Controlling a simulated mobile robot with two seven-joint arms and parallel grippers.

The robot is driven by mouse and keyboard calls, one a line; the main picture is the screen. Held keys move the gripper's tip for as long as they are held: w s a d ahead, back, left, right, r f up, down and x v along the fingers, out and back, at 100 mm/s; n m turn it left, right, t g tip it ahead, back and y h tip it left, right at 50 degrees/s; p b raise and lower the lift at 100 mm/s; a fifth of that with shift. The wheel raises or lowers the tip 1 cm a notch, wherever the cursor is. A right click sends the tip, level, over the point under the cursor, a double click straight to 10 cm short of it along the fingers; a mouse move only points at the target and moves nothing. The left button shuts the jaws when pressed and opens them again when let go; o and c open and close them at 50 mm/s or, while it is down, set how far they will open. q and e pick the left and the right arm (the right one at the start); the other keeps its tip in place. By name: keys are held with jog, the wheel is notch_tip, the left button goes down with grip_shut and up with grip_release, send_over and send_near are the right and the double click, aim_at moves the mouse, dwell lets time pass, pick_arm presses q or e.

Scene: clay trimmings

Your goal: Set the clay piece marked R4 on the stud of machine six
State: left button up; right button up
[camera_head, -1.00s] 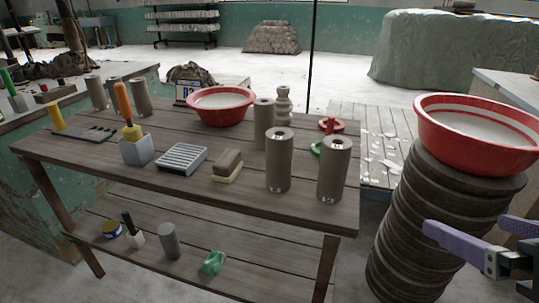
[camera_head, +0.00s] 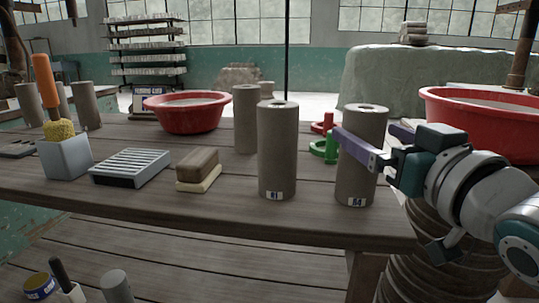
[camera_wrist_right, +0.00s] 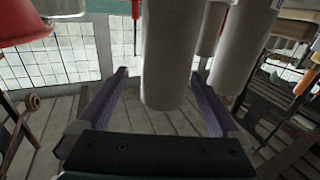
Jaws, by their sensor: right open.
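A tall grey-brown clay cylinder (camera_head: 359,165) stands upright at the right end of the wooden table, with a small label near its foot that appears to read R4. My right gripper (camera_head: 365,130) is open around its upper part, one purple finger across the near side and the other partly hidden behind. In the right wrist view, the clay cylinder (camera_wrist_right: 166,55) shows between the two spread fingers, with gaps at the sides. My left gripper is not in view. I cannot make out machine six or its stud.
A similar labelled cylinder (camera_head: 277,150) stands close on the left, with another (camera_head: 246,120) behind. Red (camera_head: 323,124) and green (camera_head: 322,150) objects sit behind the gap. A brush block (camera_head: 198,170), slotted tray (camera_head: 130,168) and red basin (camera_head: 187,112) lie further left. Another red basin (camera_head: 460,110) stands right.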

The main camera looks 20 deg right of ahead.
jog(key=w+b, duration=0.1)
jog(key=w, duration=0.3)
jog(key=shift+w+f+b, duration=0.1)
jog(key=shift+w+b, duration=0.15)
jog(key=shift+b, duration=0.05)
jog(key=shift+w+d, duration=0.1)
jog(key=shift+w, duration=0.4)
jog(key=c, duration=1.2)
grip_shut()
